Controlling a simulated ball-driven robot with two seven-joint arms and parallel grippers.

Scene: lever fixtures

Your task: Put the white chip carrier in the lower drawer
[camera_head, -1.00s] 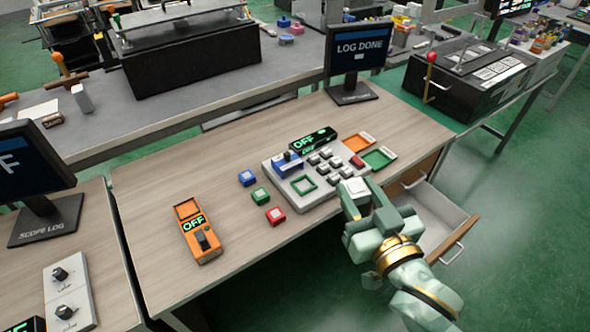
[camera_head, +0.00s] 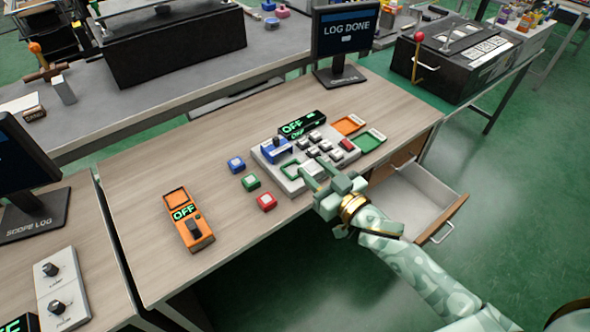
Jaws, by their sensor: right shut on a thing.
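My right gripper (camera_head: 314,172) is over the front right part of the grey test fixture (camera_head: 278,156), close to its green-outlined square. It is shut on a small white piece (camera_head: 313,167), which looks like the white chip carrier; the fingers hide most of it. I cannot tell whether the piece touches the fixture. An open drawer (camera_head: 428,190) sticks out below the table's right end, behind my right forearm. Its visible inside is pale and empty. My left gripper is not in view.
Blue (camera_head: 236,164), green (camera_head: 251,182) and red (camera_head: 267,202) carriers lie left of the fixture. An orange meter (camera_head: 189,220) reads OFF. Orange (camera_head: 348,124) and green (camera_head: 370,140) trays sit at the fixture's right. A monitor (camera_head: 345,32) reads LOG DONE.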

